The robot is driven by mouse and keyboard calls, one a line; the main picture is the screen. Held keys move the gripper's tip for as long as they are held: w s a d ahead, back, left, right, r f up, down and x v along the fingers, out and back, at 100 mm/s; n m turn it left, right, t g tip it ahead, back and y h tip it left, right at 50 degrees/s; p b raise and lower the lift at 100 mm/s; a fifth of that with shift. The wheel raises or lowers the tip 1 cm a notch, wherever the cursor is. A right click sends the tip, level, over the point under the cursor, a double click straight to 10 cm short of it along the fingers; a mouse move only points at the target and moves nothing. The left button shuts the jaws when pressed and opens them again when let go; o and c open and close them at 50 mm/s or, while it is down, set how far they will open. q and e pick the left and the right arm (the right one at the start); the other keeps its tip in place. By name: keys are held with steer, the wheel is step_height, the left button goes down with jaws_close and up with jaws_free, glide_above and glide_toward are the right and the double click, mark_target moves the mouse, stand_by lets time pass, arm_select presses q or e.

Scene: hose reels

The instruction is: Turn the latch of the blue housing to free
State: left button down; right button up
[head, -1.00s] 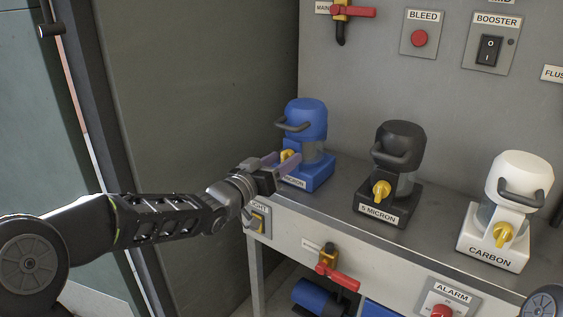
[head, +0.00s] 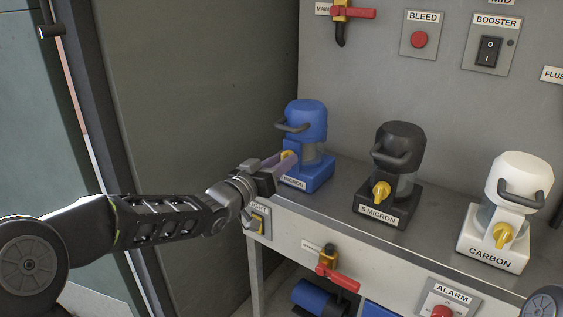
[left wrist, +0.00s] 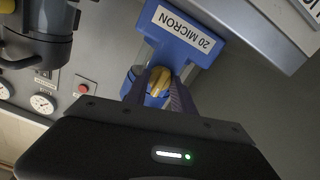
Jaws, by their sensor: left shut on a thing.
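The blue housing (head: 306,122) stands at the left end of the grey bench, with a handle on its front and a label on its base. In the left wrist view its label reads 20 MICRON, on the blue base (left wrist: 178,50). Its yellow latch (left wrist: 159,82) sits between the fingers of my left gripper (left wrist: 160,88). In the head view the latch (head: 288,155) is partly hidden by the fingers. My left gripper (head: 283,161) is shut on the latch. My right gripper is not in view.
A black housing (head: 399,150) marked 5 MICRON and a white housing (head: 521,178) marked CARBON stand to the right, each with a yellow latch. Below the bench edge are a red-handled valve (head: 337,278) and an ALARM button (head: 442,312). The back panel carries a BLEED button (head: 419,38) and a BOOSTER switch (head: 490,51).

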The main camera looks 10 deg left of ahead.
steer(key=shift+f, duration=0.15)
arm_select(q)
steer(key=shift+f+m+b, duration=0.2)
steer(key=shift+m+b, duration=1.3)
steer(key=shift+m, duration=0.2)
steer(key=m+b, duration=0.3)
steer(key=m, duration=0.1)
steer(key=m+b, duration=0.3)
steer(key=m, duration=0.2)
steer(key=shift+m+b, duration=0.3)
steer(key=shift+m, duration=0.1)
steer(key=m+b, duration=0.2)
steer(key=m, duration=0.2)
steer(key=shift+r+m, duration=0.1)
steer(key=shift+m, duration=0.3)
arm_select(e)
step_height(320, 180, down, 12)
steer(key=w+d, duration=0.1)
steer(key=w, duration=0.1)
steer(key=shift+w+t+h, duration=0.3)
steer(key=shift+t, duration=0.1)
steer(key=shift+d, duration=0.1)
arm_select(q)
steer(key=c, duration=1.1)
jaws_free()
steer(key=shift+o, duration=0.2)
